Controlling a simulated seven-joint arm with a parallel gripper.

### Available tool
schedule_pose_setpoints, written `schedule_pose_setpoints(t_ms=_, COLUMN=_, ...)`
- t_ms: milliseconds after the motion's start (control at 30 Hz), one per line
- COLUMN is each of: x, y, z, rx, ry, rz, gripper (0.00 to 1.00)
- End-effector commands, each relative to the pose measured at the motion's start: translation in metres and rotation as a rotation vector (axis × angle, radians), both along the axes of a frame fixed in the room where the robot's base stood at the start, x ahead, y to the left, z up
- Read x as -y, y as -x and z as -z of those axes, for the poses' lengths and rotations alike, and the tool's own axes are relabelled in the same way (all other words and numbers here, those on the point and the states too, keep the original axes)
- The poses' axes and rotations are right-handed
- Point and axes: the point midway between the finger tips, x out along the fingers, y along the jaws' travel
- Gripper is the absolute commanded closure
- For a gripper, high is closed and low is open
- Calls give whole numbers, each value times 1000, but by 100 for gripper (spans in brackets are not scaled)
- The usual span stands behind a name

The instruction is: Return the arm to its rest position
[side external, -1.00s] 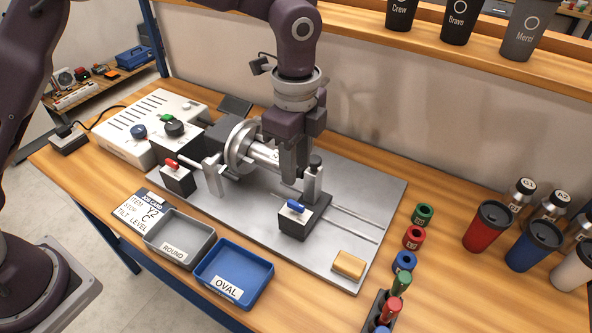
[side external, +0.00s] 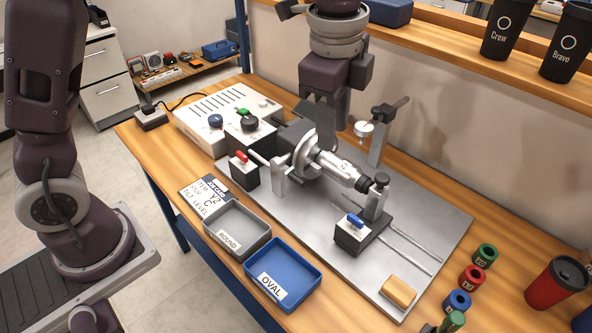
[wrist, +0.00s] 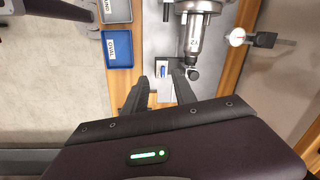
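My gripper (side external: 325,145) hangs fingers down in the side external view, above and in front of the chuck end of the rotary fixture. In the wrist view its two fingers (wrist: 160,90) stand apart with nothing between them. A silver bottle-like workpiece with a dark end (side external: 340,168) lies level between the round chuck (side external: 306,155) and the tailstock (side external: 376,195). It also shows in the wrist view (wrist: 193,38), beyond the fingertips. I cannot tell the exact height of the fingers over the workpiece.
A post with a side arm (side external: 380,140) stands behind the workpiece. A grey ROUND tray (side external: 262,240) and a blue OVAL tray (side external: 312,270) sit at the front edge. Coloured rings (side external: 472,277) and a red cup (side external: 556,283) are at right. A shelf (side external: 450,48) runs behind.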

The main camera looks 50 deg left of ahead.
Motion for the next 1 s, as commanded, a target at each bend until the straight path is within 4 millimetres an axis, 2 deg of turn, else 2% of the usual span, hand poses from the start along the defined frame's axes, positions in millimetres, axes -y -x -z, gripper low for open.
schedule_pose_setpoints(t_ms=33, x=-23, y=22, z=-22, rx=58, ry=1, rz=-125, gripper=67)
schedule_pose_setpoints(t_ms=100, x=-53, y=56, z=-42, rx=130, ry=29, rz=-332, gripper=67)
schedule_pose_setpoints(t_ms=167, x=-76, y=88, z=-53, rx=189, ry=72, rz=-513, gripper=67)
schedule_pose_setpoints(t_ms=200, x=-89, y=109, z=-56, rx=225, ry=111, rz=-632, gripper=67)
schedule_pose_setpoints(t_ms=300, x=-112, y=157, z=-53, rx=295, ry=226, rz=-901, gripper=67)
schedule_pose_setpoints(t_ms=400, x=-123, y=189, z=-42, rx=333, ry=335, rz=-1094, gripper=67)
schedule_pose_setpoints(t_ms=500, x=-126, y=206, z=-33, rx=347, ry=405, rz=-1200, gripper=67)
schedule_pose_setpoints(t_ms=567, x=-126, y=210, z=-30, rx=349, ry=424, rz=-1229, gripper=67)
schedule_pose_setpoints(t_ms=1000, x=-126, y=211, z=-29, rx=348, ry=427, rz=-1235, gripper=67)
